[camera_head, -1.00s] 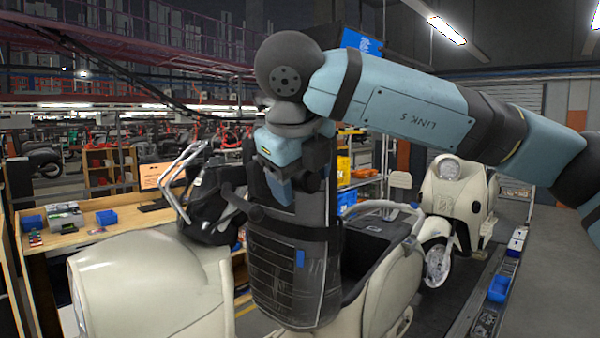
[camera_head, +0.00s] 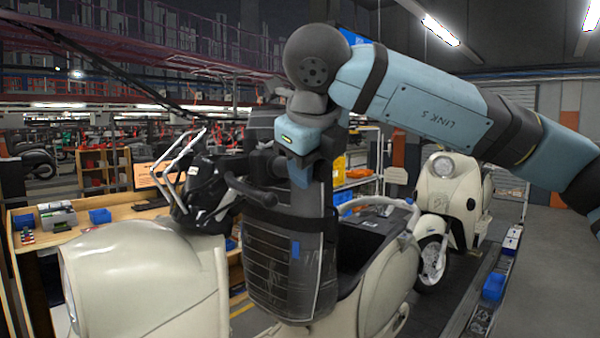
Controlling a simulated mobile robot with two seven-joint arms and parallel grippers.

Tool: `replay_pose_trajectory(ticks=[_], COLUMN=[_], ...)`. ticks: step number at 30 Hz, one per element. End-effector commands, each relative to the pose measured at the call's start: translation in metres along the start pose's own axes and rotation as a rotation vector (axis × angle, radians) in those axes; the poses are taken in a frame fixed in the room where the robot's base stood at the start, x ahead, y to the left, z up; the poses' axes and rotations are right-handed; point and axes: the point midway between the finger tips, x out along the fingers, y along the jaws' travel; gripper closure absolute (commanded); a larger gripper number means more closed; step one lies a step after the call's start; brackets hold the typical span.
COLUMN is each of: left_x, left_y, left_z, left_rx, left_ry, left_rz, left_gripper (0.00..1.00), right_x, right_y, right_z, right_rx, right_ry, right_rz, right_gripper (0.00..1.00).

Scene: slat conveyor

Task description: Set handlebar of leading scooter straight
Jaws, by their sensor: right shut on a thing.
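The leading scooter (camera_head: 150,275) is cream and fills the lower left. Its black handlebar (camera_head: 250,191) shows as a grip that slants down to the right, beside a dark control cluster and silver tubes. My right gripper (camera_head: 300,176) hangs from the arm that comes in from the right. It is shut at the right end of the handlebar, in front of a tall black ribbed panel with a blue tag. The fingertips are partly hidden, so the exact contact is unclear. My left gripper is out of view.
A second cream scooter (camera_head: 441,195) stands behind to the right. A wooden bench (camera_head: 110,228) with blue bins is at left. A narrow rail with a blue bin (camera_head: 494,286) runs at right. The floor at far right is clear.

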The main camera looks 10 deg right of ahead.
Motion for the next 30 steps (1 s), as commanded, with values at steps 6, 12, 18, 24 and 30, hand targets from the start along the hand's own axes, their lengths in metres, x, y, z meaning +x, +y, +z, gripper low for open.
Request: replay_pose_trajectory(ticks=[6, 12, 18, 24, 30], left_x=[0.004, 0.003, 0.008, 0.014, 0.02], left_y=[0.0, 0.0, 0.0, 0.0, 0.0], left_z=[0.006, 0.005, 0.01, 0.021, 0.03], left_rx=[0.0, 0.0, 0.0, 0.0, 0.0], left_ry=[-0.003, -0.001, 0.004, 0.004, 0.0], left_rz=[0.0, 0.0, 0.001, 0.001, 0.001], left_gripper=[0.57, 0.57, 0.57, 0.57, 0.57], right_x=[0.007, 0.007, 0.015, 0.025, 0.034], right_y=[-0.004, -0.004, -0.007, -0.016, -0.025], right_z=[-0.005, -0.005, -0.009, -0.014, -0.018], right_rx=[-0.011, -0.011, -0.021, -0.045, -0.068], right_ry=[-0.004, -0.003, -0.02, -0.055, -0.085], right_rz=[0.005, 0.005, 0.014, 0.027, 0.042], right_gripper=[0.91, 0.91, 0.91, 0.91, 0.91])
